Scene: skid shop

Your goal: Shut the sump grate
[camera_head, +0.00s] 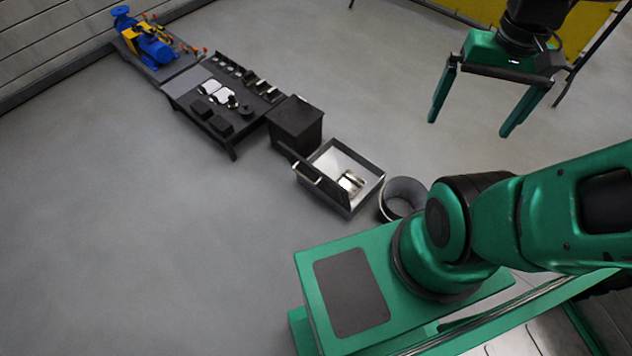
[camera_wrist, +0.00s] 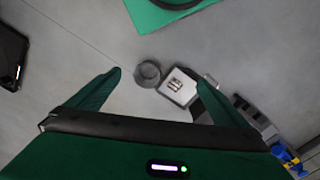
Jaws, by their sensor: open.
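The sump (camera_head: 370,198) is an open, pale-lined square box on the floor, with a small metallic object inside it. Its dark grate (camera_head: 322,184) stands raised and tilted along the box's left side, with a light bar (camera_head: 304,172) along it. In the wrist view the sump (camera_wrist: 178,88) lies far below, between my fingertips in the picture; the grate is mostly hidden behind the right finger. My gripper (camera_head: 470,127) is open and empty, high above the floor, to the right of the sump and touching nothing.
A round grey bin (camera_head: 403,194) stands right of the sump. A dark cabinet (camera_head: 296,122) and a workbench (camera_head: 218,100) with parts stand behind it. A blue pump (camera_head: 150,45) is at the far left. The floor left of the sump is clear.

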